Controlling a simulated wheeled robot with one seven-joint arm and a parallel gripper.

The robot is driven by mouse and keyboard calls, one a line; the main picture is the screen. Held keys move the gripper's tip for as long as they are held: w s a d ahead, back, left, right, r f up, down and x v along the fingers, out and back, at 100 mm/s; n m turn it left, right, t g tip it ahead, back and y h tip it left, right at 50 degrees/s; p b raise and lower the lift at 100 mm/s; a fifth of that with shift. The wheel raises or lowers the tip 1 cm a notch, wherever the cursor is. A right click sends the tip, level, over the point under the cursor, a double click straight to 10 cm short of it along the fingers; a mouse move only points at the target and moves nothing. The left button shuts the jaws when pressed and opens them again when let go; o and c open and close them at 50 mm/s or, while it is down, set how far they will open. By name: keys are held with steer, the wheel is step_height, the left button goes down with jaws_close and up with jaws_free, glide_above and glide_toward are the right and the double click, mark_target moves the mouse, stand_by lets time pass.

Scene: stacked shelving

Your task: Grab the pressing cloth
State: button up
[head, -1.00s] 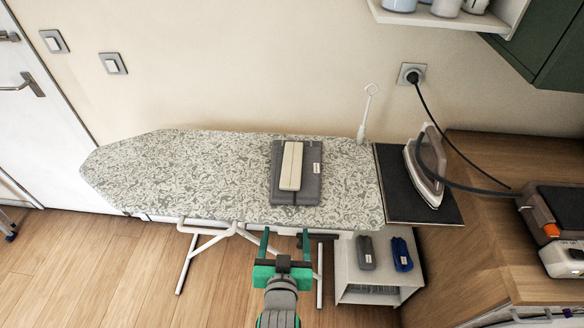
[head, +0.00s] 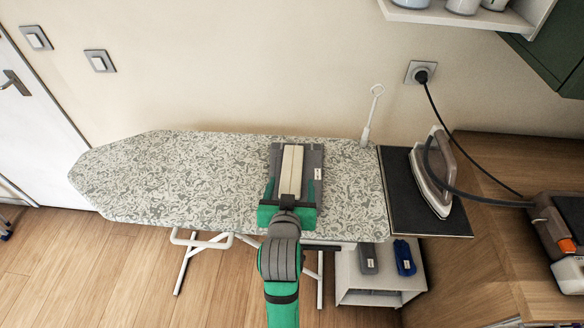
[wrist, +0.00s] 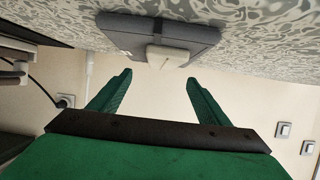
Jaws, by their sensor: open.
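A dark grey folded cloth (head: 314,160) with a small white label lies flat on the patterned ironing board (head: 180,175); it looks like the pressing cloth. A long cream block (head: 292,168) lies on top of it. My gripper (head: 290,190) is open, its green fingers either side of the block's near part in the head view. In the wrist view the grey cloth (wrist: 120,32) and the block's end (wrist: 168,56) are ahead of the open fingers (wrist: 158,80), apart from them. My gripper hides the cloth's near edge in the head view.
An iron (head: 432,180) stands on a dark pad (head: 400,205) right of the board, its cord running right. A white upright holder (head: 371,115) rises at the back edge. Grey (head: 368,258) and blue (head: 404,257) items sit on a low shelf. The board's left is clear.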

mark_target(292, 170)
steer(key=x, duration=0.8)
steer(key=shift+w+a, duration=0.15)
steer(key=c, duration=1.1)
